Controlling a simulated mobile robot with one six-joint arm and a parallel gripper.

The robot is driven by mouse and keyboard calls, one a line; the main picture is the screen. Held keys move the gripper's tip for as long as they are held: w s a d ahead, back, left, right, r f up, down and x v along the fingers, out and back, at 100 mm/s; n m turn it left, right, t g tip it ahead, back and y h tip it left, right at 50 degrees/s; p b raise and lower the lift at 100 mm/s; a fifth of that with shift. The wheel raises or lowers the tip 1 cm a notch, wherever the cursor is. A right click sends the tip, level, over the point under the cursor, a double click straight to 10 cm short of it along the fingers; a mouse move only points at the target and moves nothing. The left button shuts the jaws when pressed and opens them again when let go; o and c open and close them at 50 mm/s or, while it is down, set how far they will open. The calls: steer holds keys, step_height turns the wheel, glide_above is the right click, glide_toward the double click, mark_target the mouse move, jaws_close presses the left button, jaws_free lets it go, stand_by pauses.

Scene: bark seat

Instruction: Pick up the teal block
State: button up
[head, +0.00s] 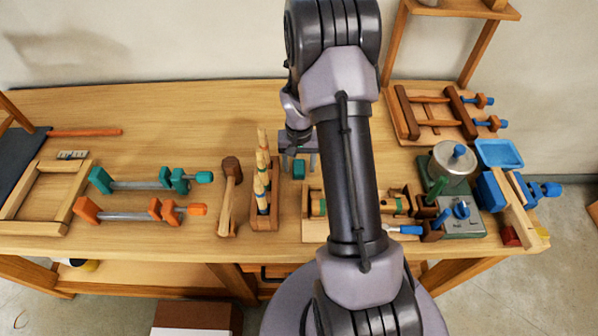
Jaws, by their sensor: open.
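The small teal block (299,169) lies on the wooden workbench (180,125), near the middle. My gripper (299,157) is at the block, with its fingers apart. The block shows between or just beyond the fingers; I cannot tell whether they touch it. My arm covers part of the bench just to the right of the block.
A rack of wood-handled tools (265,208) and a wooden mallet (229,196) stand left of the block. A wooden tray (312,228) is in front. Teal (150,184) and orange (140,214) clamps lie left. The bench behind the rack is clear.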

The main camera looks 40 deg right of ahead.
mark_target(303, 167)
steer(key=shift+w+f, duration=0.1)
steer(key=shift+f, duration=0.25)
steer(key=shift+r, duration=0.1)
steer(key=shift+c, duration=1.1)
jaws_close()
steer(key=shift+r+p, duration=0.35)
steer(key=shift+r, duration=0.15)
steer(key=r, duration=0.1)
steer(key=r+p, duration=0.1)
steer(key=s+r, duration=0.1)
steer(key=shift+d, duration=0.35)
steer(key=s+d, duration=0.3)
steer(key=s+d+p, duration=0.1)
steer(key=s+d, duration=0.2)
steer(key=s, duration=0.1)
steer(key=s+d+r+p, duration=0.1)
steer(key=s+d, duration=0.2)
steer(key=s, duration=0.1)
steer(key=shift+s+d, duration=0.2)
steer(key=shift+d, duration=0.1)
